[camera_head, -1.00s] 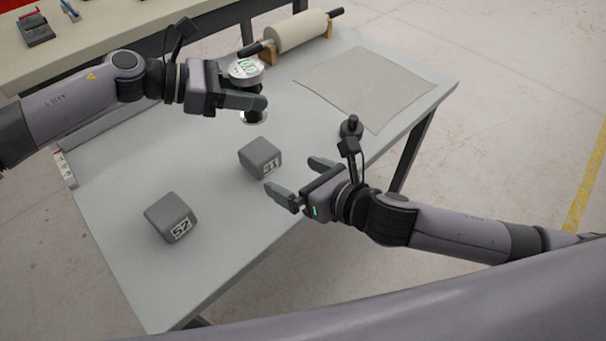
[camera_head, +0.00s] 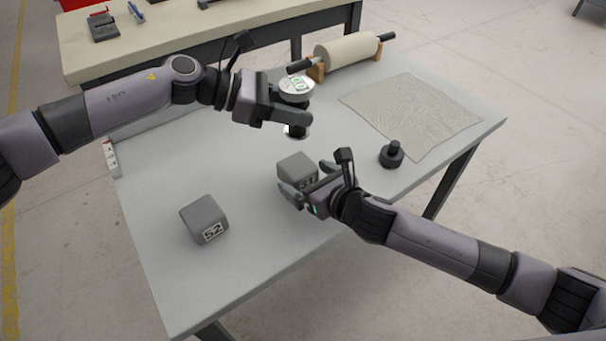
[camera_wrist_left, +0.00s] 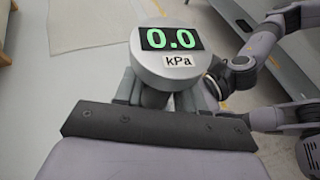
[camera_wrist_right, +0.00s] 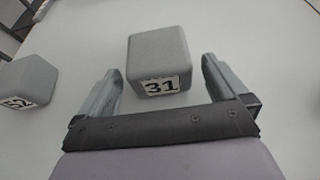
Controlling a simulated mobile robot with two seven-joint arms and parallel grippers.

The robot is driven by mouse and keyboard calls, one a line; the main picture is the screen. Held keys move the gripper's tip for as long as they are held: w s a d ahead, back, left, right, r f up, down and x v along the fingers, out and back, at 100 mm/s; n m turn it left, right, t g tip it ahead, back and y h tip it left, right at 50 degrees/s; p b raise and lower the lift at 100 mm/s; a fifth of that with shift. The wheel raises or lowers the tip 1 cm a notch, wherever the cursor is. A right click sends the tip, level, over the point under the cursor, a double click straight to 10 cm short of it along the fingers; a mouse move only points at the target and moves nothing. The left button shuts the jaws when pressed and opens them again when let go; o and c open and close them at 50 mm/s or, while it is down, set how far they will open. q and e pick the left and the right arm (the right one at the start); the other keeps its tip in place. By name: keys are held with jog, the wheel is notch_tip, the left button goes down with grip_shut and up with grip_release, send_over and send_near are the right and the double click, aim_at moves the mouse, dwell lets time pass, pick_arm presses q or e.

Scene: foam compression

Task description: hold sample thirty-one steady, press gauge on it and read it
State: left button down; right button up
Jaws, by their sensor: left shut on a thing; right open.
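The grey foam cube labelled 31 (camera_head: 297,168) sits on the table. My right gripper (camera_head: 312,187) is open with its fingers beside the near part of the cube. In the right wrist view the cube (camera_wrist_right: 157,58) lies between and slightly beyond the fingertips, with a gap on each side. My left gripper (camera_head: 303,112) is shut on the round gauge (camera_head: 297,87), held above the table behind the cube. In the left wrist view the gauge (camera_wrist_left: 168,50) reads 0.0 kPa. The gauge's pressing disc (camera_head: 297,132) shows below the fingers.
A second cube labelled 52 (camera_head: 204,217) sits at the left on the grey table (camera_head: 190,290). A black knobbed weight (camera_head: 391,156) stands at right, near a flat sheet (camera_head: 415,112). A roll (camera_head: 350,50) lies at the back. A cream bench (camera_head: 180,40) stands behind.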

pick_arm(q)
jog(key=shift+r, duration=0.1)
pick_arm(e)
jog(key=shift+x, duration=1.1)
jog(key=c, duration=0.9)
pick_arm(q)
jog(key=shift+f+n+t+y, duration=0.4)
jog(key=shift+f+n+t, duration=1.1)
jog(key=shift+f, duration=0.5)
pick_arm(e)
jog(key=shift+c, duration=0.2)
pick_arm(q)
send_over(296, 165)
jog(key=shift+f, duration=2.25)
